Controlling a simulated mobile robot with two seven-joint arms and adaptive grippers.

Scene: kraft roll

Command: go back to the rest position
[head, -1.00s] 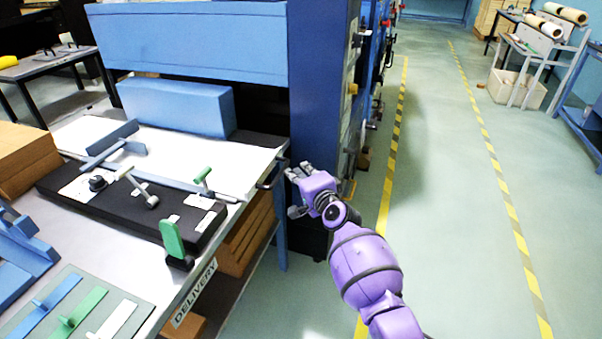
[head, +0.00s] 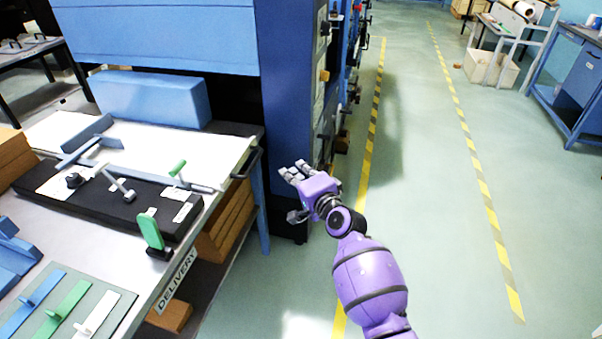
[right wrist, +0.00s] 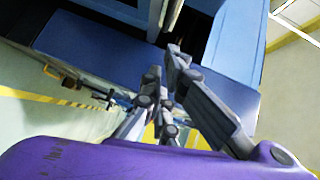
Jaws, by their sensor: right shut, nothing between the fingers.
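My right gripper (head: 292,172) is at the end of the purple arm, over the floor just right of the delivery table (head: 205,240) and in front of the blue machine (head: 285,100). Its grey fingers are shut with nothing between them. The right wrist view shows the same fingers (right wrist: 165,80) close together, with the blue machine behind them. The gripper touches nothing that I can see. My left gripper is not in the head view.
The table holds a black panel (head: 105,205) with levers, a green handle (head: 151,232) and a blue block (head: 150,100). A table handle (head: 247,163) juts out near my right gripper. Clear floor (head: 430,200) lies to the right, with yellow-black striped lines.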

